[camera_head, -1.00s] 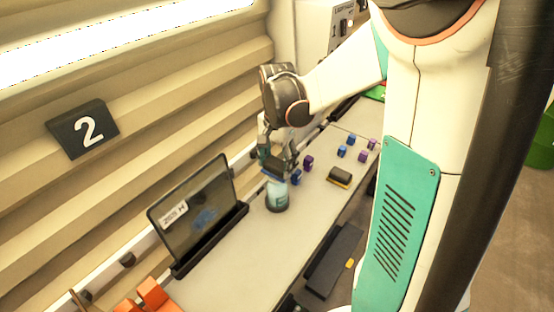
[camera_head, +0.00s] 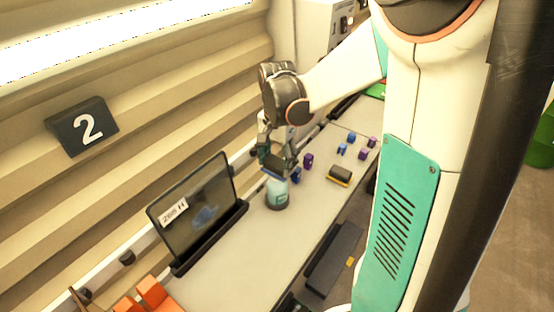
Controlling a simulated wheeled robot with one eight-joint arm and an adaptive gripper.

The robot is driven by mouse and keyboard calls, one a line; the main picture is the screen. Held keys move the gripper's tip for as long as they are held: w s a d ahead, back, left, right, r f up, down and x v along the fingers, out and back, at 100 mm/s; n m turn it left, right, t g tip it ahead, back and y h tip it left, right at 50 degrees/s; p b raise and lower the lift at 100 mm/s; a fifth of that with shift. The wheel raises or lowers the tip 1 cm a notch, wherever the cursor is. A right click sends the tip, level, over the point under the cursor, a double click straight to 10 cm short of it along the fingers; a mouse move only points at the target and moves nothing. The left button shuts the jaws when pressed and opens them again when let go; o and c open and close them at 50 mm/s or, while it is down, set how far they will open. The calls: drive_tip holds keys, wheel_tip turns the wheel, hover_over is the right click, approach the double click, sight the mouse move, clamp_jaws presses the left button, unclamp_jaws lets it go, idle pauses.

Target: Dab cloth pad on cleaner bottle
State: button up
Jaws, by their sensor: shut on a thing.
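The cleaner bottle (camera_head: 277,193) stands upright on the bench, pale blue with a light label and a dark base. My gripper (camera_head: 276,159) points down right above it, shut on the cloth pad (camera_head: 275,173), which has a dark upper part and a blue lower edge. The pad is at the bottle's top. I cannot tell from this angle whether it touches the top. The pad hides the upper end of the bottle.
A tablet (camera_head: 197,212) stands left of the bottle. Small blue and purple blocks (camera_head: 308,160) and a black-and-yellow pad (camera_head: 339,176) lie to the right. Orange parts (camera_head: 150,291) lie at the lower left. The bench between tablet and front edge is clear.

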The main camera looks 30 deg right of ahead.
sight(277, 161)
drive_tip(key=shift+f+b, duration=0.7)
drive_tip(key=shift+f, duration=0.15)
idle(0.7)
idle(0.6)
drive_tip(key=shift+r+p, duration=2.25)
drive_tip(key=shift+r, duration=1.3)
